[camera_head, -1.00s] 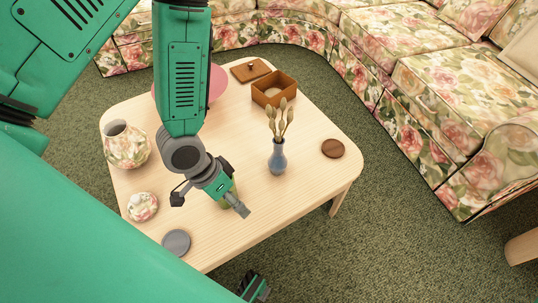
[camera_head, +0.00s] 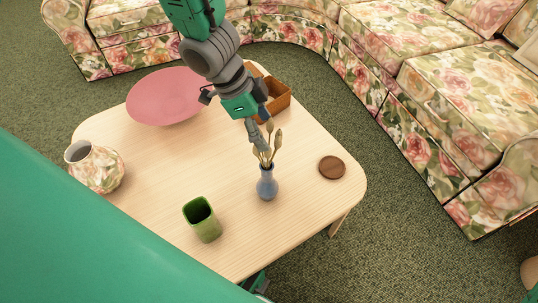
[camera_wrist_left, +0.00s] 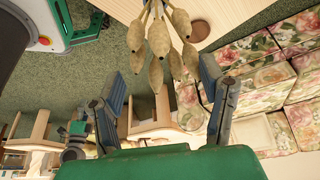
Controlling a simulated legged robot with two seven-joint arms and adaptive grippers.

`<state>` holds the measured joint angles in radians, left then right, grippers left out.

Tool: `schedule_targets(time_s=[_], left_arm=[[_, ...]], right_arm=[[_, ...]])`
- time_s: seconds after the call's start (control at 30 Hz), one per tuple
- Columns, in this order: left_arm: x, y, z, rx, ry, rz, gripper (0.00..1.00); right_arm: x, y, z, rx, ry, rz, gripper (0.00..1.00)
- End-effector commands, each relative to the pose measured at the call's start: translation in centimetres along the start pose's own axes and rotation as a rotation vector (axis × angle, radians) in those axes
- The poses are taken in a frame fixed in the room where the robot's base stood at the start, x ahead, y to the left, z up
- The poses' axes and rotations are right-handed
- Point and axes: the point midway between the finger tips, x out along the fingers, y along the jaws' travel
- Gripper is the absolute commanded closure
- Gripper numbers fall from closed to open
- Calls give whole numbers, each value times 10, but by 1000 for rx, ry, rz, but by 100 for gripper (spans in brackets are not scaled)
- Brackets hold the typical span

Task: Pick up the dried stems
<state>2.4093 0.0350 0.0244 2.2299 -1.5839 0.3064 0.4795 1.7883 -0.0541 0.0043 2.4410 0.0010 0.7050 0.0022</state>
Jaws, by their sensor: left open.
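The dried stems (camera_head: 266,155) are pale tan with oval heads and stand upright in a small blue-grey vase (camera_head: 267,184) near the table's right front. My left gripper (camera_head: 262,138) is open at the stems' heads in the head view, covering part of them. In the left wrist view the stem heads (camera_wrist_left: 160,40) hang in from the top, around the space between the spread fingers of my left gripper (camera_wrist_left: 163,77). The fingers are not closed on them. The vase is not clear in the wrist view.
On the wooden table (camera_head: 165,165) are a pink bowl (camera_head: 168,98), a floral vase (camera_head: 97,168), a green cup (camera_head: 203,220), a brown box (camera_head: 276,100) behind my gripper, and a dark round disc (camera_head: 332,167). A floral sofa (camera_head: 455,95) curves around the back and right.

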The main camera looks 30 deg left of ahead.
Motion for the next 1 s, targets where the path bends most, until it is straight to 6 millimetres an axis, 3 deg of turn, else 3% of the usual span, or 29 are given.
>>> schedule_targets(time_s=[0.03, 0.33, 0.63, 0.9, 0.93, 1.0], left_arm=[[8, -1, 3, -2, 3, 1, 36], [22, -3, 5, -3, 8, 3, 36], [63, -3, 2, -1, 2, 1, 36], [64, -4, 2, -3, 6, 1, 36], [64, -4, 2, -3, 6, 1, 39], [64, -5, 3, -3, 7, 2, 64]], right_arm=[[7, 0, 0, 0, 0, 0, 60], [17, 0, 0, -1, 2, 0, 60], [50, -1, 2, -1, 1, 0, 60], [50, 0, 2, 0, 1, 0, 60], [50, 0, 2, 0, 1, 0, 60], [50, 0, 2, 0, 1, 0, 60]])
